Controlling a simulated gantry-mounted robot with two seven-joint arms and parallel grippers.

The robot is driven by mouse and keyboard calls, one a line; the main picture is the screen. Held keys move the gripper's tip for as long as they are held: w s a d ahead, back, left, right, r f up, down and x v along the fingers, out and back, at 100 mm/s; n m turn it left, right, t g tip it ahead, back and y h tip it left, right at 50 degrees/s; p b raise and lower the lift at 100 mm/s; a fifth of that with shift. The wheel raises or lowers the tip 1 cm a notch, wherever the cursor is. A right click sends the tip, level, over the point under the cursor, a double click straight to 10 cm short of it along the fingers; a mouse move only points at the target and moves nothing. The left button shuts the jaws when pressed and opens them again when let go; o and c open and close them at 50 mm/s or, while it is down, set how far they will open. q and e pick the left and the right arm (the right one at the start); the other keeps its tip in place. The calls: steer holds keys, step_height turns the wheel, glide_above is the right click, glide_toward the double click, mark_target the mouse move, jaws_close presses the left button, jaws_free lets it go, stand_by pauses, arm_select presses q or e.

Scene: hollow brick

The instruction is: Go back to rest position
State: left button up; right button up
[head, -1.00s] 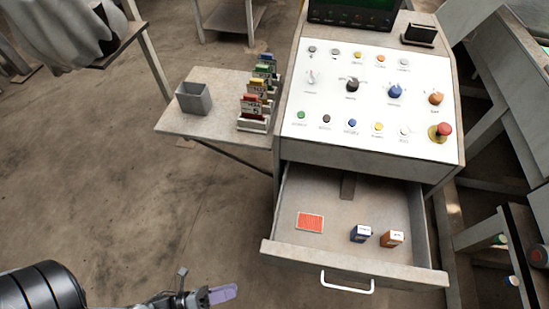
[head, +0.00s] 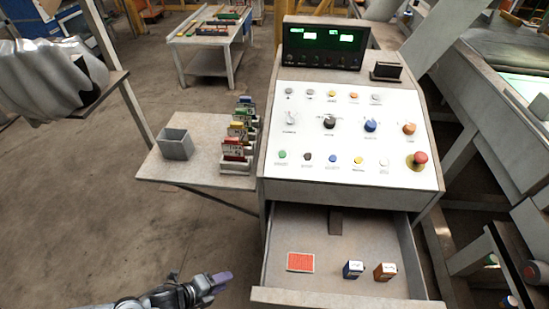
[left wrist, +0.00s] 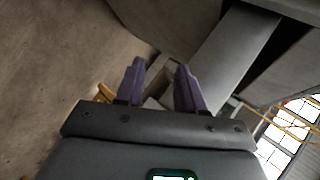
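My left gripper (head: 219,281) is at the bottom of the head view, left of the open drawer (head: 343,297) and apart from it. In the left wrist view its two purple fingers (left wrist: 159,88) stand apart with nothing between them. My right gripper is not in the head view. The control console has a white panel (head: 345,133) with several buttons and knobs.
A side shelf (head: 205,135) left of the console holds a grey bin (head: 175,144) and a rack of coloured cards (head: 237,150). A display (head: 324,45) with green digits stands at the console's top. The floor (head: 85,220) to the left is clear.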

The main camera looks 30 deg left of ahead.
arm_select(q)
steer(key=a+r+n+g+y, duration=0.2)
steer(key=a+r+n+y, duration=0.2)
steer(key=r+n, duration=0.25)
steer(key=a+r+n+g+y, duration=0.2)
steer(key=a+r+n+y, duration=0.25)
steer(key=r+n, duration=0.2)
steer(key=s+d+f+n+g+h, duration=0.25)
steer(key=d+n+h, duration=0.35)
steer(key=d, duration=1)
steer(key=w+d+r+p+v, duration=0.1)
steer(key=w+p+v, duration=0.2)
steer(key=p+v, duration=1.1)
steer(key=w+d+r+p+v, duration=0.1)
steer(key=w+p+v, duration=0.2)
steer(key=p+v, duration=1.1)
steer(key=s+a+f+b+x, duration=0.1)
steer(key=s+b+x, duration=0.4)
steer(key=b+x, duration=1.8)
steer(key=s+a+f+b+x, duration=0.1)
steer(key=s+b+x, duration=0.5)
steer(key=b+x, duration=1.8)
steer(key=s+a+f+b+x, duration=0.2)
steer(key=s+b+x, duration=0.3)
steer(key=b+x, duration=1.9)
steer(key=shift+s+a+f+t, duration=0.2)
steer(key=shift+s+a+t, duration=0.1)
steer(key=shift+a+t, duration=0.15)
steer(key=shift+y, duration=0.25)
